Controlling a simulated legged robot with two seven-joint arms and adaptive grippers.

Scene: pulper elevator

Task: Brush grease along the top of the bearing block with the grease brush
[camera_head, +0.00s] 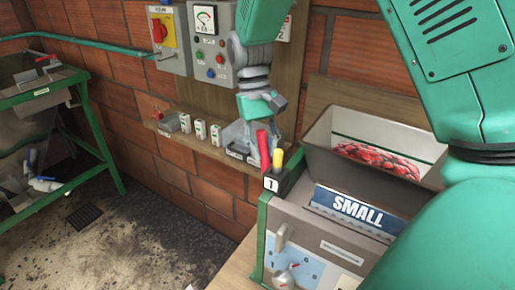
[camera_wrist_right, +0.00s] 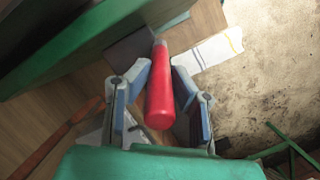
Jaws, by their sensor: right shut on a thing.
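My right gripper (camera_head: 254,142) hangs in front of the wooden wall board, its fingers pointing down. It is shut on a red-handled tool (camera_head: 263,149), seemingly the grease brush, which stands nearly upright beside the green-edged machine. In the right wrist view the red handle (camera_wrist_right: 160,95) lies between the two fingers (camera_wrist_right: 162,75), with a grey collar at its far end. The bristles cannot be made out. A yellow-handled tool (camera_head: 278,160) stands just right of the red one, near a tag marked 1. I cannot clearly identify the bearing block. My left gripper is not in view.
A grey hopper (camera_head: 326,135) with red fruit stands right of the gripper, behind a SMALL sign (camera_head: 357,210). Control boxes (camera_head: 208,45) hang on the brick wall above a shelf (camera_head: 188,139) with small items. A green-framed stand (camera_head: 45,85) is left. Open floor lies between.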

